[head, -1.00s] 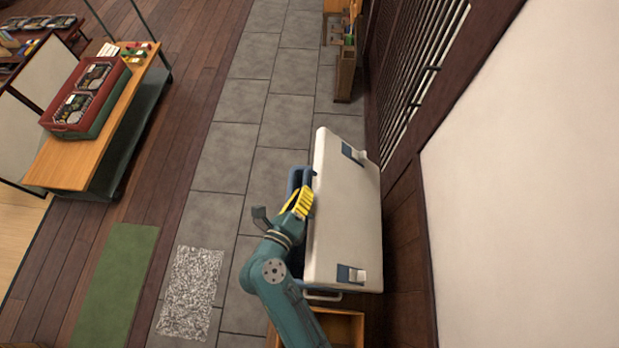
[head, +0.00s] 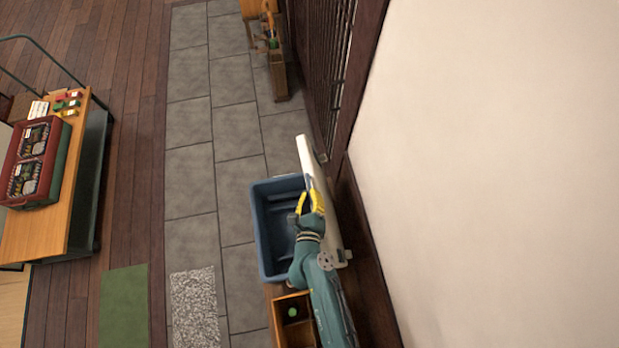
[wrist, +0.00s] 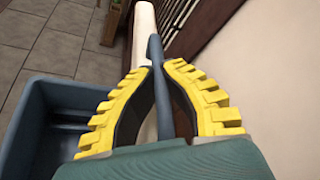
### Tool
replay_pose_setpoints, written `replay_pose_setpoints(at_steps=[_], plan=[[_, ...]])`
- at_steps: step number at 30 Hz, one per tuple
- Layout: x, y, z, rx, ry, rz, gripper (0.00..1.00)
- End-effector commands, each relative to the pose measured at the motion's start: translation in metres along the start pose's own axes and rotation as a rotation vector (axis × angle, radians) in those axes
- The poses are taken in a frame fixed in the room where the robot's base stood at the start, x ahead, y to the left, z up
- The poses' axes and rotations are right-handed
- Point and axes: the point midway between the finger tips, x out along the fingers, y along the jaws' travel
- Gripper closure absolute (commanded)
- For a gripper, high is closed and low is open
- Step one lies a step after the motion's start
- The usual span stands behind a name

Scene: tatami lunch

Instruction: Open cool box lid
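The blue cool box (head: 263,232) stands open on the tiled floor, and its empty-looking inside shows. Its white lid (head: 305,153) is tipped up steeply on the right side, by the wall. My gripper (head: 308,200) is at the lid's inner face, above the right part of the box. In the wrist view, my yellow fingers (wrist: 158,70) close in on either side of the lid's blue-grey inner edge, with the white lid (wrist: 144,25) beyond. The box's blue wall (wrist: 30,95) shows at left in that view. My arm hides the lid's near part.
A wooden crate (head: 279,322) with a small green item stands just in front of the box. The white wall (head: 480,170) is close on the right. A trolley (head: 75,185) with lunch boxes stands far left. Tiled floor (head: 190,175) left of the box is clear.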

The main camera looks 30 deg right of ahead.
Motion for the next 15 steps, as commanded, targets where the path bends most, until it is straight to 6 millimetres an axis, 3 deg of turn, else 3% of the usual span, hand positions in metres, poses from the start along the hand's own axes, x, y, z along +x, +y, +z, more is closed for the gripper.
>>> replay_pose_setpoints(at_steps=[12, 15], plan=[[-0.0009, 0.0036, -0.0083, -0.006, 0.012, 0.008, 1.00], [-0.0009, 0.0035, -0.0082, -0.005, 0.012, 0.008, 0.79]])
